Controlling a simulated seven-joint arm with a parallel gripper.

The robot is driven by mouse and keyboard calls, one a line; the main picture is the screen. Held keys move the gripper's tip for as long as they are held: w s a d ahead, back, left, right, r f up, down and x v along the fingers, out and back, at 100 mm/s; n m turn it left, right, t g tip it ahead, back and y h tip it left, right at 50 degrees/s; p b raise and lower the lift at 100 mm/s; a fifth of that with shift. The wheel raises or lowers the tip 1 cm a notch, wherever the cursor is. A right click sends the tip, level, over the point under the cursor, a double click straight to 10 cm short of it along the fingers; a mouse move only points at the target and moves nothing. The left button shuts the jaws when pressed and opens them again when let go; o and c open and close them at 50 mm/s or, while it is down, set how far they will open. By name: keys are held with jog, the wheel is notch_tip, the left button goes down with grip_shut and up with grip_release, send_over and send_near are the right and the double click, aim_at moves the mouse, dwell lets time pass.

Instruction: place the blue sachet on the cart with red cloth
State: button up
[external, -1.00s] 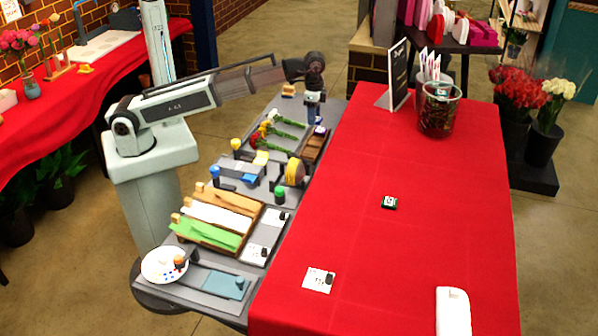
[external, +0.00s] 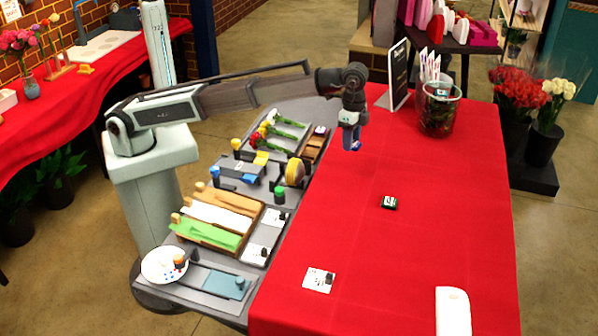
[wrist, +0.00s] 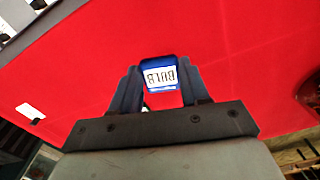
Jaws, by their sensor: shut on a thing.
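The blue sachet (wrist: 161,64) has a white label reading "BULB" and sits between the two fingers of my gripper (wrist: 160,88) in the wrist view. My gripper (external: 351,146) is shut on it and holds it above the far left part of the red cloth (external: 425,230) in the external view. Only a small blue part of the sachet (external: 356,145) shows below the fingers there. The red cloth covers the long cart on the right and fills most of the wrist view.
On the cloth stand a glass container (external: 438,110), a black sign (external: 399,75), a small dark-green packet (external: 389,202), a white card (external: 319,280) and a white object (external: 453,312). A grey table (external: 262,205) with trays adjoins the left edge. The cloth's middle is mostly clear.

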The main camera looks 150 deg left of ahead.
aim_at(355, 172)
jog(key=shift+w+a+r+n, duration=0.2)
jog(key=shift+w+a, duration=0.2)
jog(key=shift+a, duration=0.05)
jog(key=shift+w+a+r+n, duration=0.2)
jog(key=shift+w+a, duration=0.15)
jog(key=shift+a, duration=0.05)
jog(key=shift+w+a+n, duration=0.1)
jog(key=shift+n, duration=0.8)
jog(key=shift+s+f, duration=0.15)
jog(key=shift+s, duration=0.05)
jog(key=shift+f, duration=4.85)
jog(key=shift+f, duration=0.15)
jog(key=o, duration=1)
